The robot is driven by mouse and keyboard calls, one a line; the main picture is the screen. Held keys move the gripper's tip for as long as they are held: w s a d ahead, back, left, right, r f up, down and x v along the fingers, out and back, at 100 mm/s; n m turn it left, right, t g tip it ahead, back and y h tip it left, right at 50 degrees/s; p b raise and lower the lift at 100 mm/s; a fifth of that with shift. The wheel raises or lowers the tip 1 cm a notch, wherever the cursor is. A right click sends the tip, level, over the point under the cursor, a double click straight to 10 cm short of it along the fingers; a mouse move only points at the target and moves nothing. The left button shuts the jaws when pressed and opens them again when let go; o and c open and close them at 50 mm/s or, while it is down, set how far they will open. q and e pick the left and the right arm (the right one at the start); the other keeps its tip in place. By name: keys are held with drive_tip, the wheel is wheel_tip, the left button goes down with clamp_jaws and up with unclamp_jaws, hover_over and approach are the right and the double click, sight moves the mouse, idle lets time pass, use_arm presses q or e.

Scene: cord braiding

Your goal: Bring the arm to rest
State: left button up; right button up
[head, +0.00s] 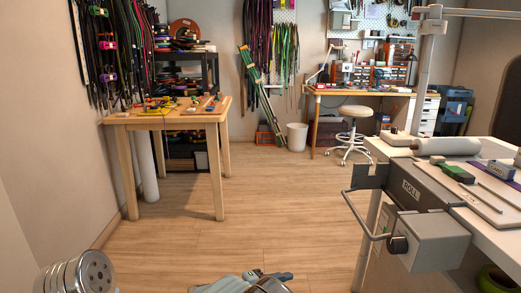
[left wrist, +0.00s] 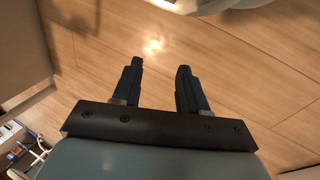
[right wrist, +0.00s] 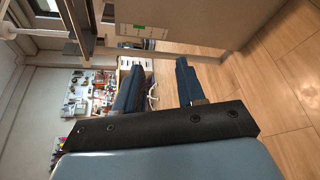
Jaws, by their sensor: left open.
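My left gripper (left wrist: 158,82) shows in the left wrist view with its two dark fingers apart and nothing between them. Bare wooden floor lies beyond the fingertips. My right gripper (right wrist: 155,72) shows in the right wrist view, its two fingers also apart and empty. Beyond it are a large grey panel, floor and the far workbench area, seen sideways. At the bottom middle of the head view a small blue-grey part of one of my arms shows; I cannot tell which arm it belongs to. No cord is held in either gripper.
A wooden table (head: 175,116) with small coloured items stands at left. At right is a white bench (head: 485,165) with a grey roller device (head: 430,240) and its protruding handle. A stool (head: 352,135) and bin (head: 297,137) stand farther back. The middle floor (head: 270,205) is clear.

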drive_tip(key=s+d+f+g+y+p, duration=0.1)
drive_tip(key=s+d+f+g+y, duration=0.3)
drive_tip(key=f, duration=0.5)
drive_tip(key=s+d+f+g+y, duration=0.3)
drive_tip(key=s+d+f, duration=0.15)
drive_tip(key=f, duration=0.55)
drive_tip(key=s+a+f+m+t+y+p, duration=0.1)
drive_tip(key=s+f+m+y, duration=0.1)
drive_tip(key=s+m+y, duration=0.3)
drive_tip(key=s+a+f+m+y+p, duration=0.1)
drive_tip(key=s+f+m+y, duration=0.2)
drive_tip(key=s+m+y, duration=0.2)
drive_tip(key=shift+s+a+f+t+y, duration=0.3)
drive_tip(key=shift+s+y, duration=0.7)
drive_tip(key=shift+s, duration=1.25)
drive_tip(key=shift+d+r, duration=0.1)
drive_tip(key=shift+o, duration=0.3)
